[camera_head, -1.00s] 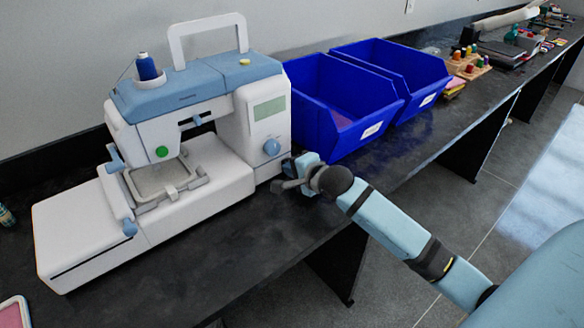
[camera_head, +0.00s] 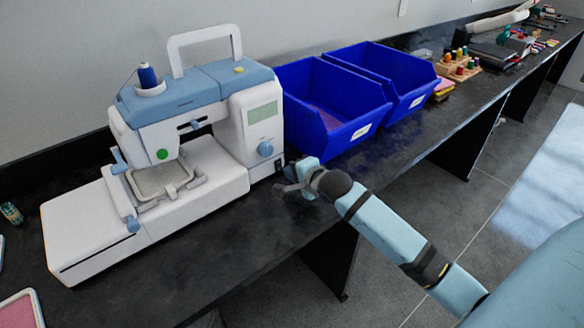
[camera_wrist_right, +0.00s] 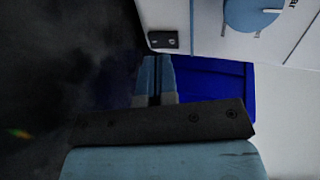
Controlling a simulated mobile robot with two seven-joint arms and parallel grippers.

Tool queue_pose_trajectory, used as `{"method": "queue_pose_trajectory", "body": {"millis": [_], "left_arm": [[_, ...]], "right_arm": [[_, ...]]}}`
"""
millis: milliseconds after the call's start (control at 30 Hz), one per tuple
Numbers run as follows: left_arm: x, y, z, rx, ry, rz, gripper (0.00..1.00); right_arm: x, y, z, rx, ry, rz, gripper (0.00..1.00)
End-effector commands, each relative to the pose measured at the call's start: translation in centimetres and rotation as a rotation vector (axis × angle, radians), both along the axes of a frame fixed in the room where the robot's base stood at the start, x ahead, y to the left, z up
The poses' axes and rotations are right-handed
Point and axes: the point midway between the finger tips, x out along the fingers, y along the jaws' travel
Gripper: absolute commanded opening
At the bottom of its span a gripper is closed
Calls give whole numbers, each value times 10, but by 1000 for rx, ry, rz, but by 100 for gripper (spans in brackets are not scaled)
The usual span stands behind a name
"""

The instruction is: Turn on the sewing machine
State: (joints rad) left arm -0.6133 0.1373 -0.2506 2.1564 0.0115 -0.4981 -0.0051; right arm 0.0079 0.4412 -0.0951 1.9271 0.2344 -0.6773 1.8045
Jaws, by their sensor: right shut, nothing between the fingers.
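The white and blue sewing machine (camera_head: 200,185) stands on the black worktop at left, with a blue thread spool (camera_head: 148,76), a green button (camera_head: 162,154) and a blue dial (camera_head: 265,149). A small dark switch (camera_head: 279,167) is low on its right end; it also shows in the right wrist view (camera_wrist_right: 163,40). My right gripper (camera_head: 284,182) is shut and empty, just in front of this end. In the right wrist view its closed fingertips (camera_wrist_right: 155,62) point toward the switch, with a small gap apparent. Whether the switch is on cannot be told. My left gripper is not in view.
Two blue bins (camera_head: 325,120) stand right of the machine, close behind my right gripper. Spools on a wooden rack (camera_head: 457,66) and other supplies lie farther along the worktop (camera_head: 250,235).

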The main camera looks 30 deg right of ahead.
Motion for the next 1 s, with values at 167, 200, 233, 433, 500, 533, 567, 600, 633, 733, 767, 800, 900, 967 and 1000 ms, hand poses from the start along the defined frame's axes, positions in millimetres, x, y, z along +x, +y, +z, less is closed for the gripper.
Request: {"method": "queue_pose_trajectory", "body": {"millis": [167,200,233,433,500,533,567,600,633,733,767,800,900,967,1000], "left_arm": [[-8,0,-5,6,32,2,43],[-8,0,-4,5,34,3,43],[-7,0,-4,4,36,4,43],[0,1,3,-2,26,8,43],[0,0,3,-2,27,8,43],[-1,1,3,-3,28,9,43],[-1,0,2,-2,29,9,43],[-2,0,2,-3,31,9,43],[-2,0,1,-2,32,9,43],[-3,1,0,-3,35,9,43],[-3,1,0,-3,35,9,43],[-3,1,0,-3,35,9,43],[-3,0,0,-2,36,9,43],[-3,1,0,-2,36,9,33],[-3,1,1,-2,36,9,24]], "right_arm": [[-32,-2,15,2,2,1,0],[-40,-3,19,1,3,2,0],[-47,-3,22,1,3,2,0],[-78,-7,35,1,1,1,0],[-84,-7,37,1,2,2,0],[-86,-7,38,1,2,2,0],[-88,-8,39,1,1,1,0],[-89,-8,40,0,1,1,0],[-90,-8,40,0,1,1,0],[-91,-8,40,-1,1,1,0],[-91,-8,40,-1,1,1,0],[-91,-8,40,-1,1,1,0],[-91,-8,40,-1,1,1,0],[-91,-8,40,-1,1,3,0],[-92,-7,39,-7,2,5,0]]}}
